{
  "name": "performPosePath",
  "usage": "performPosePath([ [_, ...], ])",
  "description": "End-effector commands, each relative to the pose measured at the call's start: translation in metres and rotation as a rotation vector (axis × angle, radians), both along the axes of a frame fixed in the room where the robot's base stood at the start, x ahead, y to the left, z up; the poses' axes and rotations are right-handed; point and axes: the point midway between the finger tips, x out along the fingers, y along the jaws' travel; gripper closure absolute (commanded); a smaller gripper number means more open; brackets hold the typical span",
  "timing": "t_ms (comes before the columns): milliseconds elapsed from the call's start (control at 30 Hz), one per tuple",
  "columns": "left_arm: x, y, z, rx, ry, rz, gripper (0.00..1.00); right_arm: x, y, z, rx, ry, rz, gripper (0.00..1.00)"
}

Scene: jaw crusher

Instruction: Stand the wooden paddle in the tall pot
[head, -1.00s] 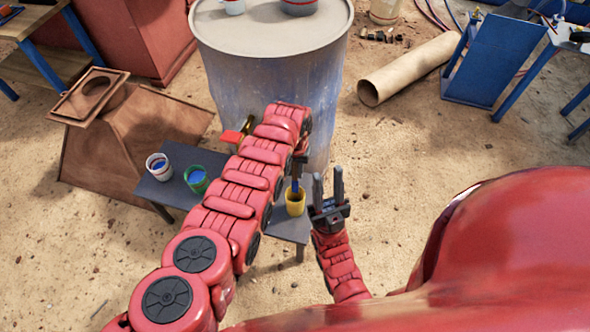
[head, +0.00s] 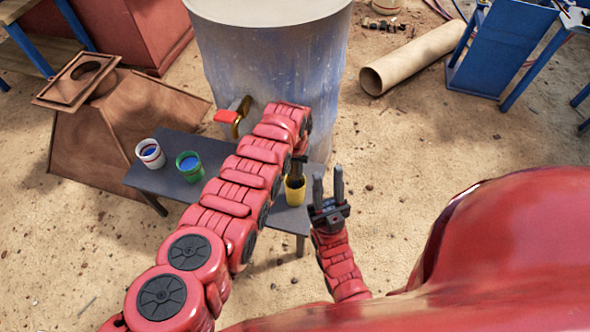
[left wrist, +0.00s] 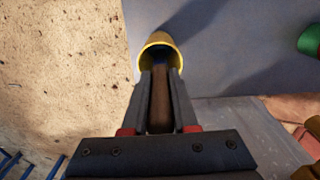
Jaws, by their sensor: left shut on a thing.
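My left gripper (left wrist: 160,80) is shut on the wooden paddle (left wrist: 159,107), a brown stick between its fingers in the left wrist view. The paddle runs down into the mouth of a yellow pot (left wrist: 155,42), where its dark bluish end shows inside. Whether it touches the bottom is hidden. In the head view the yellow pot (head: 296,192) stands on the right part of a small grey table (head: 165,180), with my left gripper (head: 297,172) just above it, partly behind my arm. My right gripper (head: 328,190) is open and empty, right of the yellow pot.
A white pot (head: 150,153) and a green pot (head: 189,165), both with blue contents, stand on the table's left part. A large drum (head: 270,70) with a red-handled tap (head: 233,116) stands behind.

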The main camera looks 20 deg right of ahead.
Motion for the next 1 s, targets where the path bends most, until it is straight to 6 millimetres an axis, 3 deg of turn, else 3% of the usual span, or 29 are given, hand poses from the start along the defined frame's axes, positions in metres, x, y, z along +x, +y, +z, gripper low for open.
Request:
performPosePath([
  [333,0.0,0.0,-0.004,-0.001,-0.001,0.0,1.0,0.0,0.0,-0.004,0.0,0.0,0.0,0.65],
  [367,0.0,0.0,-0.004,-0.001,-0.001,0.0,0.72,0.0,0.0,-0.004,0.0,0.0,0.0,0.65],
  [500,0.0,0.0,-0.004,0.0,0.0,0.0,0.46,0.0,0.0,-0.004,0.0,0.0,0.0,0.65],
  [567,0.0,0.0,-0.004,0.0,0.0,-0.001,0.38,0.0,0.0,-0.004,0.0,0.0,0.0,0.65],
  [867,0.0,0.0,-0.002,-0.001,-0.001,-0.001,0.38,0.0,0.0,-0.002,0.0,0.0,0.0,0.65],
  [1000,0.0,0.0,0.014,0.0,0.0,-0.002,0.38,0.0,0.0,0.012,0.0,0.0,0.0,0.65],
])
